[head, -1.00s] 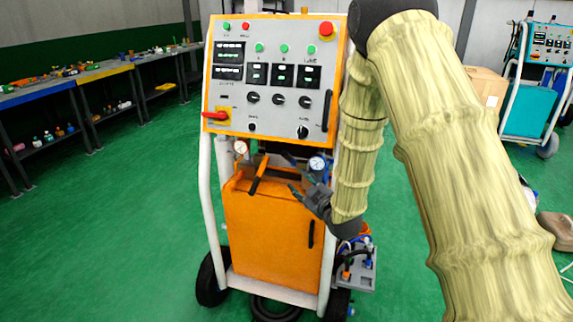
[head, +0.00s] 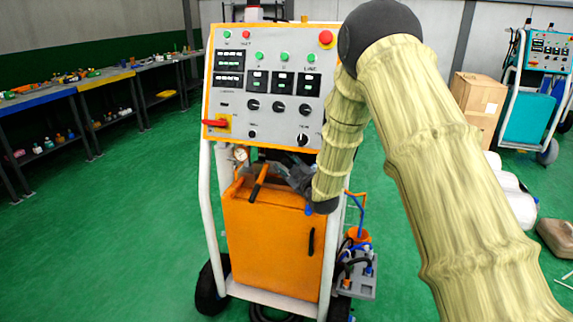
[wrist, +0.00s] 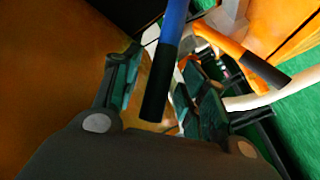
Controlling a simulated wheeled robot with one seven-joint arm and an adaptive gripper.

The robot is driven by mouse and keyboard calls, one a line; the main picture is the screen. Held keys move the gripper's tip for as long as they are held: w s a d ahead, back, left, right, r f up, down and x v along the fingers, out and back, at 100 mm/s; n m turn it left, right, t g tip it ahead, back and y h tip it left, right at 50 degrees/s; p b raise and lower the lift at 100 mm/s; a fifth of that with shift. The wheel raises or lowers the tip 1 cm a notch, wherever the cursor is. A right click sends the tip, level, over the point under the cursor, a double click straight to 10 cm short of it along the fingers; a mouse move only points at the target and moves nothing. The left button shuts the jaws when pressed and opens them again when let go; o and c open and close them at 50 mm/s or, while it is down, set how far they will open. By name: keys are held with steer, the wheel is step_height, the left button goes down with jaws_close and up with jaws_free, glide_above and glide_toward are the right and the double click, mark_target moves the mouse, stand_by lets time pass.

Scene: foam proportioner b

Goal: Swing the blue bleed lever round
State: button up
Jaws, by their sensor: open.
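The blue bleed lever (wrist: 174,22), with a black grip (wrist: 159,84), shows in the wrist view, reaching down from the top. My gripper (wrist: 165,80) is open, with one finger on each side of the black grip. I cannot tell whether either finger touches it. In the head view my gripper (head: 292,175) is at the upper right of the orange cabinet, below the control panel.
An orange lever with a black grip (wrist: 265,69) is close on the right in the wrist view. The control panel (head: 268,90) is above my gripper. A grey bracket with hoses (head: 356,283) juts out at the machine's lower right. Green floor is free at left.

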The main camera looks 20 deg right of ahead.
steer(key=shift+w, duration=0.4)
jaws_close()
steer(key=shift+a, duration=0.1)
